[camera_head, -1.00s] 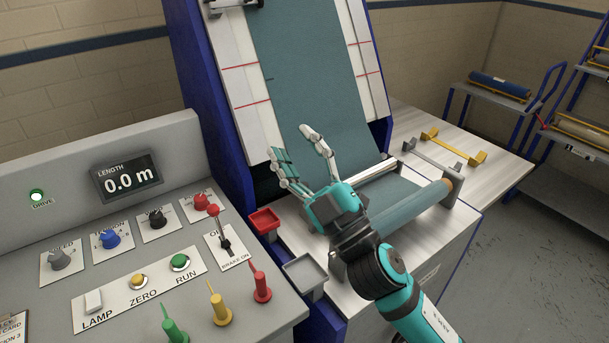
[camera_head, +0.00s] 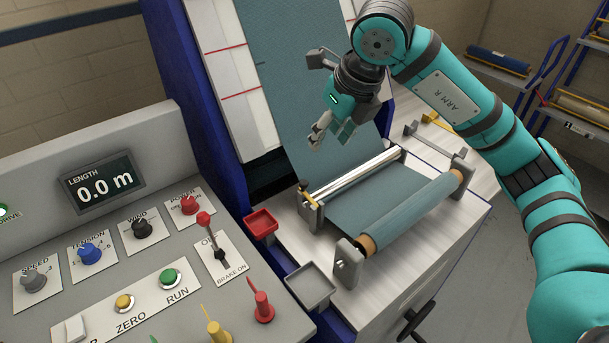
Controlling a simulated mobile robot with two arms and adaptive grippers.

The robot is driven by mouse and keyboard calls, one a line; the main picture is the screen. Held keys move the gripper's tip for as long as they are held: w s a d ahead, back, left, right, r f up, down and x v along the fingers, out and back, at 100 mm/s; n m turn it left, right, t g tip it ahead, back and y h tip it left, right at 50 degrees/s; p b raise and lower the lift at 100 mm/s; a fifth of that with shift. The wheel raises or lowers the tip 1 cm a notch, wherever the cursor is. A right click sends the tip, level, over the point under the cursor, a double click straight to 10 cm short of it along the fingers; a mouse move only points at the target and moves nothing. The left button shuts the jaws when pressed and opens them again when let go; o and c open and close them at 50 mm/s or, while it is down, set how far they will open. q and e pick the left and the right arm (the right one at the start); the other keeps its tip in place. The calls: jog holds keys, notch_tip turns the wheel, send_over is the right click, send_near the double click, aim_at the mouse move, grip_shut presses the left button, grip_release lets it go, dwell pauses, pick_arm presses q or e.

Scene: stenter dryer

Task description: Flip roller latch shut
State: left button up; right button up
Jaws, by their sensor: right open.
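A small brass-coloured latch (camera_head: 309,197) with a dark tip sits on the left end bracket of the chrome roller (camera_head: 352,178). It appears tilted up from the bracket. My right gripper (camera_head: 331,137) hangs above and slightly right of the latch, in front of the teal fabric (camera_head: 300,80). Its fingers point down, spread and empty, apart from the latch and roller. My left gripper is out of view.
A fabric-wound roll (camera_head: 418,208) lies in front of the chrome roller between grey brackets. A red tray (camera_head: 261,224) and a grey tray (camera_head: 311,286) stand left of it. The control panel (camera_head: 120,270) fills the left. Yellow and grey bars lie behind at right.

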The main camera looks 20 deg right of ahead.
aim_at(304, 182)
jog(key=x, duration=0.5)
jog(key=p+x, duration=0.1)
jog(key=x, duration=0.4)
jog(key=p+x, duration=0.1)
jog(key=x, duration=0.4)
jog(key=shift+a+f, duration=0.3)
jog(key=shift+f, duration=0.1)
jog(key=shift+w+f, duration=0.2)
jog(key=shift+f, duration=0.45)
grip_shut()
jog(key=shift+w+a, duration=0.1)
